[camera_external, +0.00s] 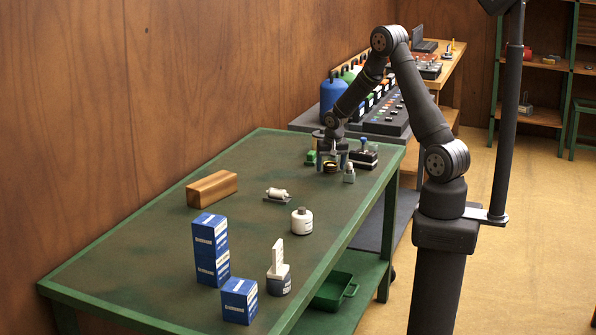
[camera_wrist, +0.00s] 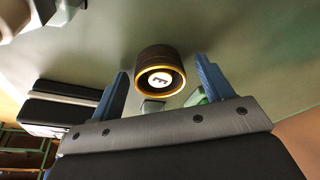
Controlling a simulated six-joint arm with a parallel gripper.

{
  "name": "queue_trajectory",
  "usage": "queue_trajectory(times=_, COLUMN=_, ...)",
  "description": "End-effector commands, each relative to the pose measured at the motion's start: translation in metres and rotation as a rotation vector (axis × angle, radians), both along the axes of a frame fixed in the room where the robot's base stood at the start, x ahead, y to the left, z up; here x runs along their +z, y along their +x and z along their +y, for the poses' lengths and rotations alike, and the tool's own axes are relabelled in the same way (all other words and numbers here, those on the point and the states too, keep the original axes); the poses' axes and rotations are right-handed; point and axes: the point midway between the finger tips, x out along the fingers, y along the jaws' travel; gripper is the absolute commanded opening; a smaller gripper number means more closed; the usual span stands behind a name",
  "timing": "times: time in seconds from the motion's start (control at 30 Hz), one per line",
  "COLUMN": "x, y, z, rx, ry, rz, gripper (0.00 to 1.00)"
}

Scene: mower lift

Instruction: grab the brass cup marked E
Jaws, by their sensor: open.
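The brass cup marked E (camera_wrist: 160,72) is a dark, round cup with a brass rim and a white disc bearing a letter E. It shows in the wrist view between the two blue fingers of my gripper (camera_wrist: 162,68), with a gap on each side. In the external view the cup (camera_external: 331,169) is at the far end of the green table, just under my gripper (camera_external: 333,157). My gripper is open and empty, pointing down. I cannot tell exactly how far its fingertips reach down beside the cup.
Close by are a green block (camera_external: 311,158), a black item with a blue knob (camera_external: 363,153) and a small pale weight (camera_external: 349,173). A wooden block (camera_external: 212,189), white bottle (camera_external: 302,221) and blue boxes (camera_external: 211,250) stand nearer the camera. The table middle is mostly clear.

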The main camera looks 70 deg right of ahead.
Motion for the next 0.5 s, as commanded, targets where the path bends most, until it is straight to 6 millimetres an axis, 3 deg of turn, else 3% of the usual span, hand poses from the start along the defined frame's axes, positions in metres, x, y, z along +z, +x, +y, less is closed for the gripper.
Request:
queue_trajectory(times=0.17, x=0.0002, y=-0.0001, z=-0.0001, rx=0.000, ry=0.000, rz=0.000, gripper=0.71)
queue_trajectory(times=0.4, x=0.0002, y=-0.0002, z=0.0001, rx=0.000, ry=0.000, rz=0.000, gripper=0.25)
queue_trajectory(times=0.5, x=0.0004, y=-0.0001, z=0.0001, rx=0.000, ry=0.000, rz=0.000, gripper=0.25)
